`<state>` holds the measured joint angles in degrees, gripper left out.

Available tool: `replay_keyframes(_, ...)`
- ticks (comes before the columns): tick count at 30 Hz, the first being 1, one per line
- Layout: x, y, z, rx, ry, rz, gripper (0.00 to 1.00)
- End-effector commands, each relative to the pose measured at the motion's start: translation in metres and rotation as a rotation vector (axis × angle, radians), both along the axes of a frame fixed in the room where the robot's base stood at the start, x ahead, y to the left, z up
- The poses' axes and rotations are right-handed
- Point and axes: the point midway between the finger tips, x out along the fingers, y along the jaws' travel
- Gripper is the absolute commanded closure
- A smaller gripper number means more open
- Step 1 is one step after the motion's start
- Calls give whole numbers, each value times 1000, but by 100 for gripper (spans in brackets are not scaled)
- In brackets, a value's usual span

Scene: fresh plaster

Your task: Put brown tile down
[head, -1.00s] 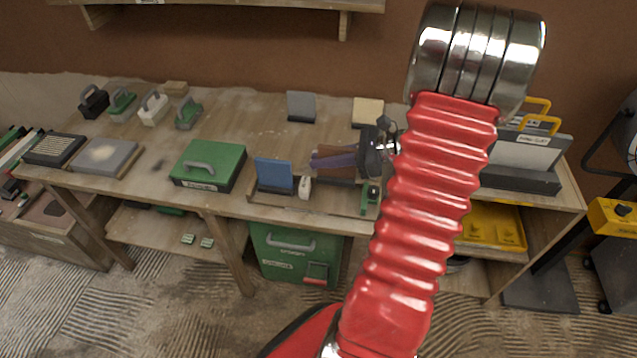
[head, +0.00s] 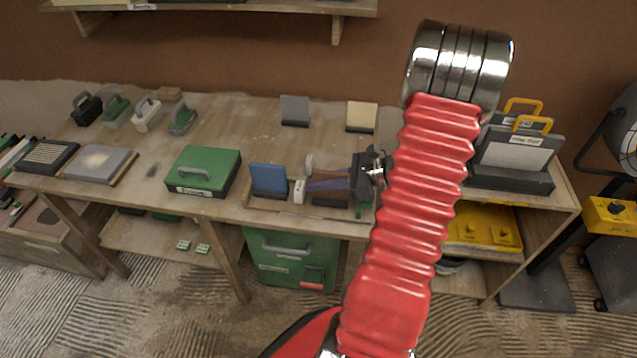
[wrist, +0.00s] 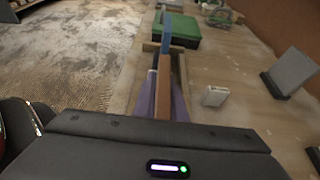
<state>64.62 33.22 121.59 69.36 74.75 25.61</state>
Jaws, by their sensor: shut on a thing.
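The brown tile (head: 333,180) is between the purple fingers of my gripper (head: 313,185). In the wrist view the brown tile (wrist: 163,92) stands on edge between the two fingers of my gripper (wrist: 164,85), which are shut on it. It is low over the right part of a shallow wooden tray (head: 290,213) at the bench's front edge. A dark block shows just below the fingers. I cannot tell whether the tile touches its base. The blue tile (head: 268,179) stands upright in the tray, left of my gripper.
A green case (head: 203,170) lies to the left. A grey tile (head: 295,110) and a cream tile (head: 361,116) stand behind.

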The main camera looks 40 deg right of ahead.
Motion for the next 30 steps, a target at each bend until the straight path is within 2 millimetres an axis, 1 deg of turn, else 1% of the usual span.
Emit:
replay_keyframes(2,0,0,-3,0,-1,0,100)
replay_keyframes(12,0,0,-5,-1,-2,2,100)
replay_keyframes(13,0,0,-5,0,0,1,88)
replay_keyframes(21,0,0,-5,-1,-1,2,70)
replay_keyframes(30,0,1,-3,-1,-1,2,70)
